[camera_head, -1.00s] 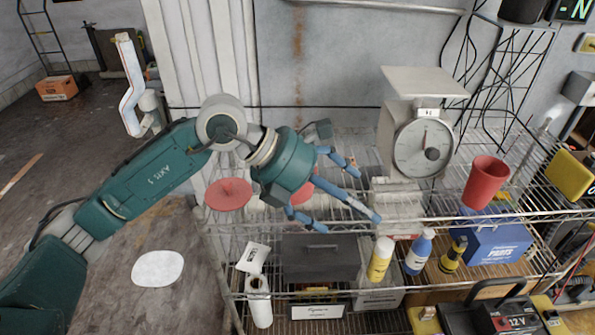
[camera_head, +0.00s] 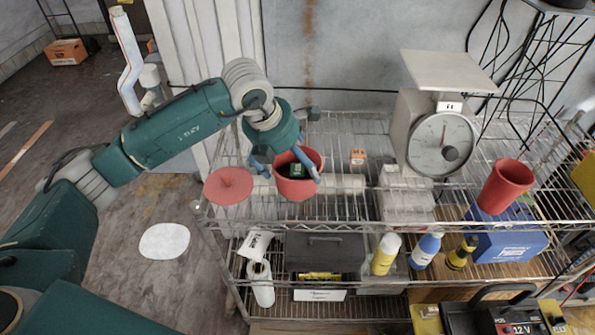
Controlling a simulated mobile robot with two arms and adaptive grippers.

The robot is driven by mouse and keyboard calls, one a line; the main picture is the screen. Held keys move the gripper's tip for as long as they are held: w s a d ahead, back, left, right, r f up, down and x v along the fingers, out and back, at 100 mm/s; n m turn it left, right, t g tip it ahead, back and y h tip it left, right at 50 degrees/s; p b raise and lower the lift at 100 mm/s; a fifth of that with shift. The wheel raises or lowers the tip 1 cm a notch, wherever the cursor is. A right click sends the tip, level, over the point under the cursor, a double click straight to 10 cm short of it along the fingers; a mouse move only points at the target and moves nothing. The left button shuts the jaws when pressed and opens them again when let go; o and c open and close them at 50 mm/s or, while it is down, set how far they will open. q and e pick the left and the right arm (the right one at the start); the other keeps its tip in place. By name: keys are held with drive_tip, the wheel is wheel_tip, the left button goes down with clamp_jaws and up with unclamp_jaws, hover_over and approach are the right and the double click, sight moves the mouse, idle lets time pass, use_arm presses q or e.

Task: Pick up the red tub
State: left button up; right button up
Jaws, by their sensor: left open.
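The red tub (camera_head: 296,188) stands upright on the top wire shelf, left of the scale, with small dark green items visible inside. My left gripper (camera_head: 287,172) points down at it from above, open. One blue finger is just left of the tub; the other overlaps its right rim. I cannot tell whether either finger touches it. Part of the tub's back rim is hidden by the gripper. A flat round red lid (camera_head: 228,186) lies just left of the tub. My right gripper is not in view.
A grey scale (camera_head: 433,140) and a red cup (camera_head: 505,187) stand to the right on the wire shelf (camera_head: 350,217). A small orange box (camera_head: 357,156) is behind the tub. Bottles, a blue box (camera_head: 508,246) and a paper roll (camera_head: 261,284) are lower.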

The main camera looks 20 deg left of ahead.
sight(298, 169)
use_arm(q)
drive_tip(key=shift+p+x, duration=0.3)
drive_tip(key=shift+x, duration=0.75)
drive_tip(key=shift+w+d+f, duration=0.1)
drive_tip(key=shift+f, duration=0.2)
drive_tip(key=shift+w+f, duration=0.1)
drive_tip(key=shift+c, duration=0.8)
drive_tip(key=c, duration=0.7)
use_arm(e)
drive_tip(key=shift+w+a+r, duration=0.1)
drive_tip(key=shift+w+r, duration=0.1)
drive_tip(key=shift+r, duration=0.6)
